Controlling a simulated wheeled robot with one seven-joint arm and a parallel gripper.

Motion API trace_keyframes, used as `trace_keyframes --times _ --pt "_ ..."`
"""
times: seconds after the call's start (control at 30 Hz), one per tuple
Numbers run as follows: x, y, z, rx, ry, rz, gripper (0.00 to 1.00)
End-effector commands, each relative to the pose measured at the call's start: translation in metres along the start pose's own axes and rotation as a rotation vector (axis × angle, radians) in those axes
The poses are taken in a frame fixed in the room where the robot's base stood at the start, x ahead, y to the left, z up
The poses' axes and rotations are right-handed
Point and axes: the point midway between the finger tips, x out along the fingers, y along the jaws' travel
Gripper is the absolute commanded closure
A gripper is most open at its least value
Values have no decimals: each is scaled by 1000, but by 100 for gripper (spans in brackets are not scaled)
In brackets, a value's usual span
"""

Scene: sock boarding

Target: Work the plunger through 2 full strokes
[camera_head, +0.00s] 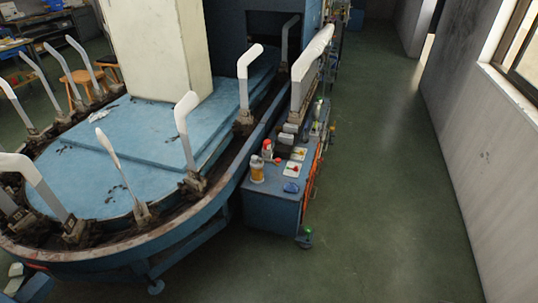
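No part of my gripper shows in the head view. I cannot tell for certain which thing is the plunger. On top of the blue cabinet (272,208) stands a small upright part with a red top (267,146). Beside it is an amber container with a pale top (257,171). Two pale plates with red parts lie to their right, one nearer (291,169) and one farther (298,153). A small blue object (291,187) lies near the cabinet's front right corner. These parts are small, so fine detail is unclear.
A blue oval boarding machine (105,150) with several white upright foot-shaped boards (187,125) fills the left side. A pale column (160,45) rises from it. The green floor (385,200) is clear between the cabinet and the right wall (490,165). A window (520,50) is upper right.

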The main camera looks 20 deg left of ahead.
Motion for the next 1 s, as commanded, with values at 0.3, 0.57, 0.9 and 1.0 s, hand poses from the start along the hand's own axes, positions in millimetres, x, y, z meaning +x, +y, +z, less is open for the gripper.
trace_keyframes --times 0.3,0.57,0.9,1.0 --pt "0 0 0 0 0 0 100" --pt "0 0 0 0 0 0 100" --pt "0 0 0 0 0 0 100" --pt "0 0 0 0 0 0 100"
